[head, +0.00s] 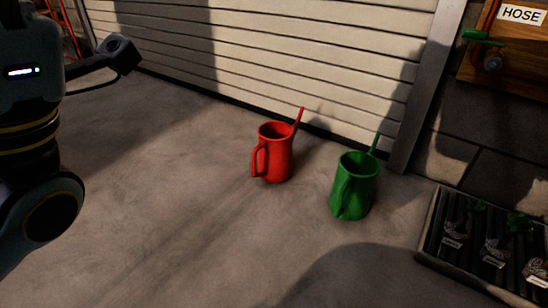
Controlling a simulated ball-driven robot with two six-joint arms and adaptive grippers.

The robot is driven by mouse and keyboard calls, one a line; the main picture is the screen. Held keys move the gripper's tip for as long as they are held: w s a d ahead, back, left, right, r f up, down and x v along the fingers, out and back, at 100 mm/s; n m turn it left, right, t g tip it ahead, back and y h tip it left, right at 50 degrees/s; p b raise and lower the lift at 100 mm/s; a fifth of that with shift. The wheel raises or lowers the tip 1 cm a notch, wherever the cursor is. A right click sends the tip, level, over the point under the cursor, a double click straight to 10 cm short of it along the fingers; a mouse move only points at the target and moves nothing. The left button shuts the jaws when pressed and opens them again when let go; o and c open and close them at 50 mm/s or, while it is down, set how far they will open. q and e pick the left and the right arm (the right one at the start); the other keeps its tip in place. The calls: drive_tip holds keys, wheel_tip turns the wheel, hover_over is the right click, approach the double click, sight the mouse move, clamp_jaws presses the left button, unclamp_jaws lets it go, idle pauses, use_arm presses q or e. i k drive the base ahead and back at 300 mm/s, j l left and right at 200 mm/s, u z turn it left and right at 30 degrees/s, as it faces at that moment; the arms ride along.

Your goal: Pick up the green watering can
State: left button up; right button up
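The green watering can (354,187) stands upright on the concrete floor, right of the middle of the head view. Its handle faces the front left and its spout rises at the back right. A red watering can (275,154) of similar shape stands upright to its left and slightly farther back, with a gap between them. Links of my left arm show at the left edge, well away from both cans. I cannot make out either gripper in this view.
A pale slatted garage door (270,55) closes off the back, with a door post (425,85) at its right. A dark tray (440,245) of labelled plants lies at the lower right. A wooden HOSE board (510,65) hangs above. The floor before the cans is clear.

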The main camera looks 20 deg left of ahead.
sight(350, 199)
drive_tip(key=i+l+u, duration=0.25)
drive_tip(key=u, duration=0.15)
drive_tip(key=i+l+u, duration=0.15)
drive_tip(key=l+u, duration=0.25)
drive_tip(key=i+l+u, duration=0.15)
drive_tip(key=l+u, duration=0.3)
drive_tip(key=j, duration=0.1)
